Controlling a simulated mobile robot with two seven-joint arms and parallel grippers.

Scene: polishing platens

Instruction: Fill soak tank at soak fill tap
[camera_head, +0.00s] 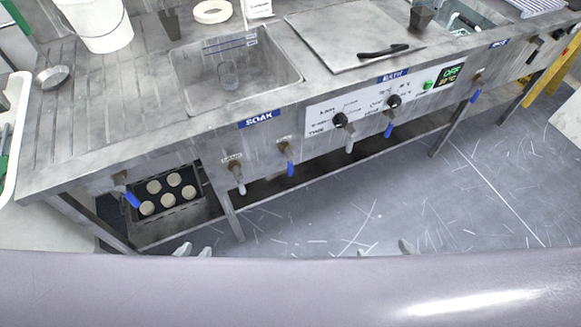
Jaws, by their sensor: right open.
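The soak tank (262,85) is a grey rectangular basin sunk in the steel bench, above a blue SOAK label (259,118). A clear cup-like object (230,75) stands in it; I make out no clear water surface. Below the label, a blue-handled tap (289,160) and a white-handled tap (237,175) stick out of the bench front, handles hanging down. Their small labels are unreadable. My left gripper (194,251) shows only its fingertips, low and left of these taps. My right gripper (385,248) is open and empty, low and to their right. Neither touches a tap.
A lidded tank (345,40) with a black handle sits right of the soak tank, above a knob panel (365,110) and more taps. A black tray of discs (168,190) lies underneath. Floor in front is clear.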

